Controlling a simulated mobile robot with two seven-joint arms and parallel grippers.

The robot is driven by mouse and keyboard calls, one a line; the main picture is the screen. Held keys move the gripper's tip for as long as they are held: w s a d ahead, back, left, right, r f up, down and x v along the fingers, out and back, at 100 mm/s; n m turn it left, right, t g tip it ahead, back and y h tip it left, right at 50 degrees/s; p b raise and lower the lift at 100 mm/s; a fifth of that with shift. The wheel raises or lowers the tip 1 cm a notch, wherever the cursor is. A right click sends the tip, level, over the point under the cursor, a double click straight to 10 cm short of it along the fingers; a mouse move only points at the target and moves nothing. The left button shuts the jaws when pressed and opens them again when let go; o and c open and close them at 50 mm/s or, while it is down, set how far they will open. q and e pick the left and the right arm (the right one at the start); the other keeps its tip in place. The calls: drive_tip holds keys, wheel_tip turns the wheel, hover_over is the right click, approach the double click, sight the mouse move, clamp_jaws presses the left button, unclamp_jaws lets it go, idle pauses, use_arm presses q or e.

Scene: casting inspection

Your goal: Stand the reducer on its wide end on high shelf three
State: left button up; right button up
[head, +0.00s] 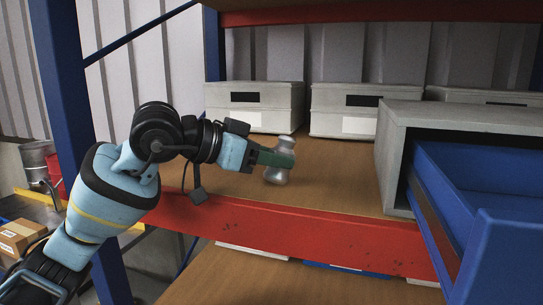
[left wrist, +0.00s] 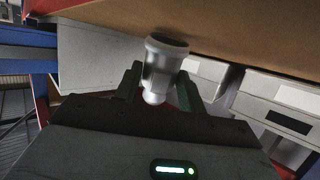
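The reducer (head: 277,176) is a shiny silver metal piece at the shelf's front middle. In the left wrist view the reducer (left wrist: 160,68) has its wide, dark-rimmed end towards the shelf board and its narrow rounded end away from it. My left gripper (head: 278,158) reaches in from the left, and its green fingers cover the reducer's middle. In the left wrist view the fingers stand close on both sides of it, shut on it. It leans slightly in the head view. I cannot tell whether its wide end touches the wooden shelf board (head: 335,185). My right gripper is not in view.
Grey lidded bins (head: 255,105) line the shelf's back. A grey housing (head: 392,160) with a pulled-out blue drawer (head: 480,185) stands at the right. A red beam (head: 300,228) edges the front, and a blue post (head: 62,90) stands left. Board between reducer and housing is clear.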

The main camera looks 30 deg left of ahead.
use_arm(q)
drive_tip(key=o, duration=0.4)
drive_tip(key=shift+o, duration=0.2)
drive_tip(key=b+v, duration=0.1)
drive_tip(key=v, duration=0.6)
drive_tip(key=shift+f, duration=0.1)
drive_tip(key=shift+s+a+r, duration=0.2)
drive_tip(key=shift+s, duration=0.15)
